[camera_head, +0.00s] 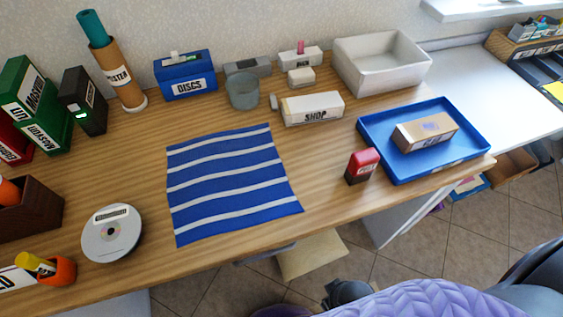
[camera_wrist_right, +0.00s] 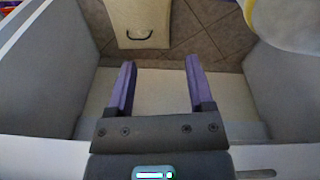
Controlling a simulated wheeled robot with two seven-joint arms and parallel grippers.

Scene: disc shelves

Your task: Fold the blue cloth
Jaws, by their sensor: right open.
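The blue cloth with white stripes (camera_head: 228,185) lies spread flat and unfolded on the wooden table, near its front edge in the head view. Its edges are slightly wavy. My right gripper (camera_wrist_right: 160,78) shows in the right wrist view with its two purple fingers apart and nothing between them. It points toward a floor area below, with tiles and pale panels around it, and the cloth is not in that view. I cannot make out my left gripper in either view.
A red and black box (camera_head: 362,166) and a blue tray (camera_head: 476,144) with a carton (camera_head: 425,131) are to the right. A glass (camera_head: 242,91) and a SHOP-labelled item (camera_head: 312,108) stand behind. Bare wood surrounds the cloth.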

